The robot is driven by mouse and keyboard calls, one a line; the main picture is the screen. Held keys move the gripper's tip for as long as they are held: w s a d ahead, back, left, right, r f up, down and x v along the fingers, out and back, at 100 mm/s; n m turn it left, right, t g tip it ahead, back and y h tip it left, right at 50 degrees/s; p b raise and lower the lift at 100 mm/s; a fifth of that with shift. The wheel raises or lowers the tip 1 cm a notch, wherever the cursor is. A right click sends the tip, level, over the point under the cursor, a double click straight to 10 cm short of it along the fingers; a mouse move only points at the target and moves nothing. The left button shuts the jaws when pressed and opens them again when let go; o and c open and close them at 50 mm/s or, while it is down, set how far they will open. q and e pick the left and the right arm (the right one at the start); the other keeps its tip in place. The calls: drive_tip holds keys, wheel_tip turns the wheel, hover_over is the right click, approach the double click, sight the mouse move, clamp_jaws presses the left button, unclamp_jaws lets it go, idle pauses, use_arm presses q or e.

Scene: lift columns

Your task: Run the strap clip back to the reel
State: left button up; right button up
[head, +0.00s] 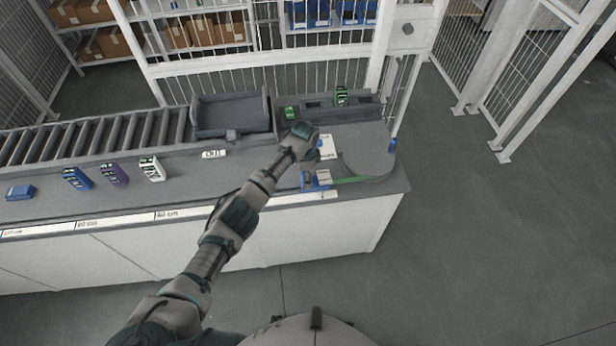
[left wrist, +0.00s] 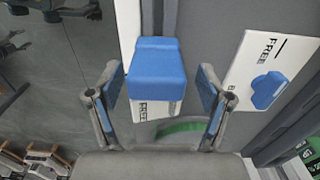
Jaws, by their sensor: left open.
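The reel cannot be clearly told apart. My right gripper is not in view.
Another FREE card (left wrist: 283,50) bears a blue shape. The counter (head: 240,182) holds several small boxes at left, a dark tray (head: 232,114) and a roller conveyor (head: 90,137). Open floor (head: 480,240) lies right.

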use_arm(q)
drive_tip(key=shift+w+d+r, duration=0.1)
drive_tip(key=shift+d+r, duration=0.1)
drive_tip(key=shift+r, duration=2.4)
drive_tip(key=shift+w+d+r, duration=0.1)
drive_tip(key=shift+d+r, duration=0.1)
drive_tip(key=shift+r, duration=2.35)
